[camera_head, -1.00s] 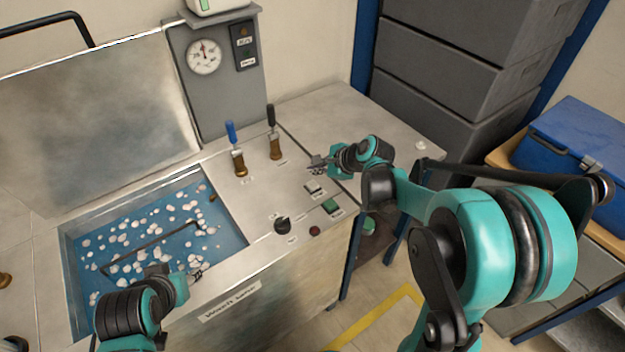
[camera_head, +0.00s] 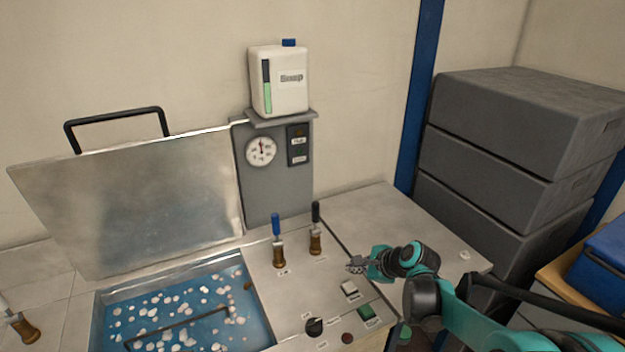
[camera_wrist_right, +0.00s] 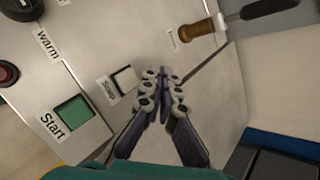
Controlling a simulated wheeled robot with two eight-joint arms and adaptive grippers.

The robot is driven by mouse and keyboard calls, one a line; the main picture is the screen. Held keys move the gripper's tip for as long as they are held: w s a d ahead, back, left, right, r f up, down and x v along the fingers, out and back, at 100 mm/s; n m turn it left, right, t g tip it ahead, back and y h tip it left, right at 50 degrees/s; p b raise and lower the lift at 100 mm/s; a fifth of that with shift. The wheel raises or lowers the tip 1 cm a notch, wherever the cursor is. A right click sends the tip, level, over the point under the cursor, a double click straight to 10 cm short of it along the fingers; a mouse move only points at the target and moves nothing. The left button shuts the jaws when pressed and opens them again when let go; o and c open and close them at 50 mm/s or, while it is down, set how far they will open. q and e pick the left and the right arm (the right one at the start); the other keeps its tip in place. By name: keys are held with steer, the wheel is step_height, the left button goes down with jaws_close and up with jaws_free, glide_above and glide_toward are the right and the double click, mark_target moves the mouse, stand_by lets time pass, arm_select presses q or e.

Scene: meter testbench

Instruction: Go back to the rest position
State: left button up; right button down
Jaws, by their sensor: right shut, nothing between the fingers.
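My right gripper (camera_head: 357,265) is shut and empty in the head view. It hovers over the steel bench top, to the right of the black-handled valve (camera_head: 315,228) and above the white switch (camera_head: 349,290). In the right wrist view the gripper (camera_wrist_right: 163,82) has its fingers together, beside the white switch (camera_wrist_right: 125,80) and the green Start button (camera_wrist_right: 73,113). My left gripper is not in view now.
A wash basin (camera_head: 262,310) with blue liquid and white foam has its lid (camera_head: 140,205) raised. A blue-handled valve (camera_head: 277,240), a gauge panel (camera_head: 270,185) and a soap container (camera_head: 280,80) stand behind. Grey crates (camera_head: 520,130) are stacked at the right.

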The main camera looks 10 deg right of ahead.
steer(key=s+r+n+h, duration=0.2)
steer(key=s+n+h, duration=0.2)
steer(key=s+n, duration=1.6)
steer(key=s, duration=0.5)
steer(key=shift+n+g+h, duration=0.3)
steer(key=shift+h, duration=0.1)
steer(key=shift+a+r, duration=0.1)
